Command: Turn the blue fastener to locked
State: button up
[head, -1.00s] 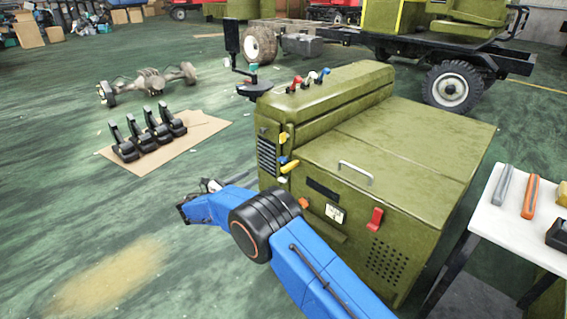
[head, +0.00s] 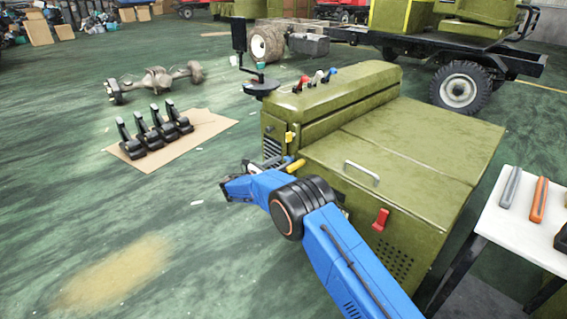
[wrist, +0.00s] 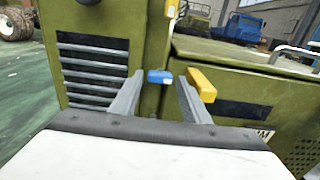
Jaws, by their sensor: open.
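The blue fastener (wrist: 160,76) is on the green machine's front, beside the dark vent slats in the wrist view. In the head view the blue fastener (head: 288,159) is a small spot just above my arm. My gripper (wrist: 159,79) is open in the wrist view. Its two grey fingers point at the machine, and the blue fastener appears in the gap between them, with no visible contact. A yellow handle (wrist: 203,84) sticks out just right of the right finger, partly behind it. In the head view my arm's blue links cross the machine's lower front.
The green machine (head: 420,140) stands close in front. A red latch (head: 380,219) and a metal handle (head: 361,172) are on its right part. A white table (head: 507,226) with tools is at the right. Open floor lies to the left.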

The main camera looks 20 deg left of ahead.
jog(key=shift+x, duration=0.95)
jog(key=c, duration=0.8)
